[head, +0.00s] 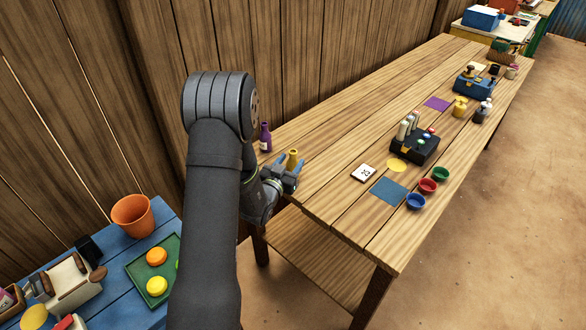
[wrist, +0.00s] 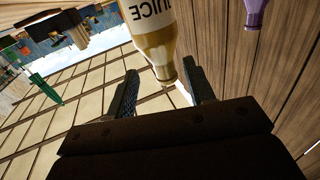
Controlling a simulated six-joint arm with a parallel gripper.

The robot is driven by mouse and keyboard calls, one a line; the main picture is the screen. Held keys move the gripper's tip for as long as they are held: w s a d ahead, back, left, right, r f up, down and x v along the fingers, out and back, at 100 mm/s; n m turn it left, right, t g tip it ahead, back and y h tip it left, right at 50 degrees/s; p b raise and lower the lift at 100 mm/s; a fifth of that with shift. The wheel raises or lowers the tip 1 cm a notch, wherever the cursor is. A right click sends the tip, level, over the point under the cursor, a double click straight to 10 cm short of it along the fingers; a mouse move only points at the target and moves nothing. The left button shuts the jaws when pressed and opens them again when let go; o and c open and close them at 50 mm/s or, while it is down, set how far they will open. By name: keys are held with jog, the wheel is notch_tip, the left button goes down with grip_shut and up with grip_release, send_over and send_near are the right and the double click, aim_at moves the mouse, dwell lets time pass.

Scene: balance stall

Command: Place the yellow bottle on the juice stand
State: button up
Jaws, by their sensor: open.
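The yellow bottle (head: 292,158) is at the near left end of the long wooden table, partly hidden by my gripper (head: 284,176). In the wrist view the bottle (wrist: 158,45) shows a pale label reading "JUICE", and its narrow end lies between the tips of my gripper (wrist: 163,88). The fingers are apart on either side of it, with a visible gap. A purple bottle (head: 265,137) stands just to the left and behind; it also shows in the wrist view (wrist: 253,12). I cannot tell which thing is the juice stand.
The wooden table (head: 330,150) holds a number card (head: 363,173), a blue mat (head: 388,191), a round yellow mat (head: 397,165), a black caddy (head: 414,148) and small bowls (head: 427,186). A plank wall runs behind. A blue table (head: 118,241) with a green tray is at lower left.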

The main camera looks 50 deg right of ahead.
aim_at(296, 152)
jog(key=shift+w+x, duration=0.2)
jog(key=shift+x, duration=2.55)
jog(key=shift+c, duration=0.4)
grip_shut()
